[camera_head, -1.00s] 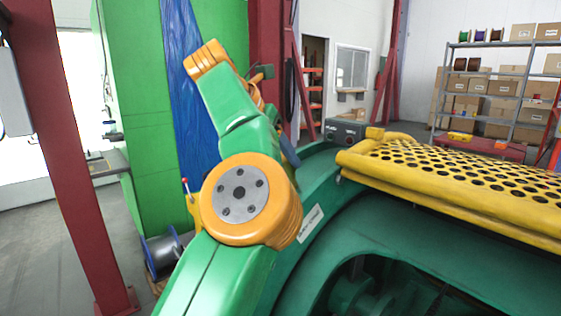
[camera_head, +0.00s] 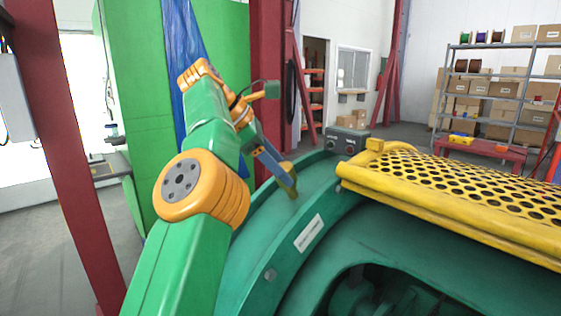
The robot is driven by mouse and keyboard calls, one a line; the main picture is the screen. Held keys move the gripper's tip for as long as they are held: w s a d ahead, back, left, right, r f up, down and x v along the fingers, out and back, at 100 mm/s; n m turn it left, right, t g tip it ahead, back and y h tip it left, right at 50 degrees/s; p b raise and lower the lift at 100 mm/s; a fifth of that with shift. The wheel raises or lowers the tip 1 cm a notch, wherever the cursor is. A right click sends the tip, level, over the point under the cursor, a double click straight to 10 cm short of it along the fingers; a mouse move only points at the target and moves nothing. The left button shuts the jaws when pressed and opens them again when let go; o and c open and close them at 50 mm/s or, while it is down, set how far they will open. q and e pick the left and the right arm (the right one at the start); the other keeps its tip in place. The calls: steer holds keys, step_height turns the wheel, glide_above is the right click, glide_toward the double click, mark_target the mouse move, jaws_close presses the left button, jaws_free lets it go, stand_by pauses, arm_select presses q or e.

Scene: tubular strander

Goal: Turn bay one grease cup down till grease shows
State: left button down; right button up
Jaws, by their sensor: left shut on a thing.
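My left gripper (camera_head: 290,187) reaches down from the raised left arm to the upper rim of the green machine housing (camera_head: 250,235). It is shut on a small olive-brown thing at its fingertips, too small and too covered to name. I cannot tell whether this is the grease cup. No cup is clearly seen elsewhere, and no grease shows. A white label plate (camera_head: 308,233) is on the housing face. My right gripper is not in view.
A yellow perforated guard (camera_head: 440,190) covers the housing to the right. A grey control box (camera_head: 345,140) stands behind the rim. A red post (camera_head: 62,150) and a green cabinet (camera_head: 132,95) stand left. Shelves (camera_head: 500,80) with cartons are far back.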

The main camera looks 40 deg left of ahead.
arm_select(q)
steer(key=shift+m+g+h+p, duration=0.35)
steer(key=shift+m+p, duration=0.7)
steer(key=shift+m, duration=0.85)
steer(key=shift+c, duration=1.5)
jaws_free()
steer(key=shift+r, duration=0.1)
steer(key=p+v, duration=0.4)
steer(key=v, duration=0.3)
